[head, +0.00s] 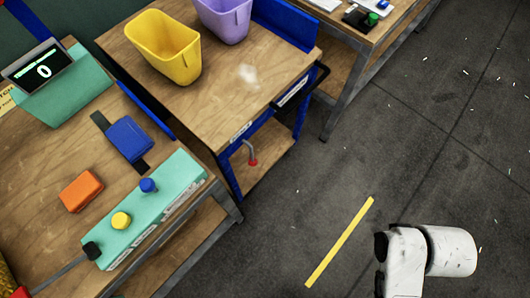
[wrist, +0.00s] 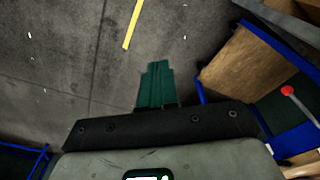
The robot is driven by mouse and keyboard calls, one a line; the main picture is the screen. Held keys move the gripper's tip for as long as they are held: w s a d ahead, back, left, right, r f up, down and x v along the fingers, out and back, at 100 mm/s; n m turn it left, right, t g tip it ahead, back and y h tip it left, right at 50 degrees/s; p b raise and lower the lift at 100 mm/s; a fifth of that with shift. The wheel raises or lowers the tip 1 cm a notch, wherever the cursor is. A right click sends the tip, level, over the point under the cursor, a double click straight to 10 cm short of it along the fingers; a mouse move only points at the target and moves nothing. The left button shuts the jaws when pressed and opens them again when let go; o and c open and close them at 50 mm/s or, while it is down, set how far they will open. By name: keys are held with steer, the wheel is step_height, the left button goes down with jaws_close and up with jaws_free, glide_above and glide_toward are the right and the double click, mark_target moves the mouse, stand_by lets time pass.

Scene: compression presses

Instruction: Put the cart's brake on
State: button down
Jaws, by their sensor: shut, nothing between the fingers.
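The cart (head: 215,95) has a wooden top, a blue frame and a black handle (head: 302,88). Its brake lever (head: 249,150) is a grey bent rod on the near side, hanging down to a red knob (head: 252,162). In the wrist view the red knob (wrist: 288,90) and its rod show at the right, beside the cart's wooden shelf (wrist: 235,65). My gripper (wrist: 157,65) shows in the wrist view with its green fingers shut and empty over the floor, left of the knob and apart from it. In the head view only my white arm shows at the lower right.
A yellow bin (head: 165,48) and a purple bin (head: 223,18) stand on the cart. A workbench with a teal button box (head: 150,212) stands close at the left, another table (head: 365,40) behind. The floor with a yellow stripe (head: 340,240) is clear.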

steer(key=w+a+f+y+b, duration=1)
steer(key=w+a+f+b, duration=0.3)
steer(key=w+f, duration=0.3)
steer(key=w+a+r+y+b, duration=0.3)
steer(key=w+y+b, duration=0.4)
steer(key=w, duration=0.3)
steer(key=shift+w+a+r+y, duration=0.2)
steer(key=shift+w+r+y, duration=0.25)
steer(key=shift+r, duration=0.45)
steer(key=shift+a, duration=0.1)
steer(key=s+a+b, duration=0.1)
steer(key=s+a, duration=0.1)
steer(key=a, duration=1)
steer(key=shift+a, duration=0.4)
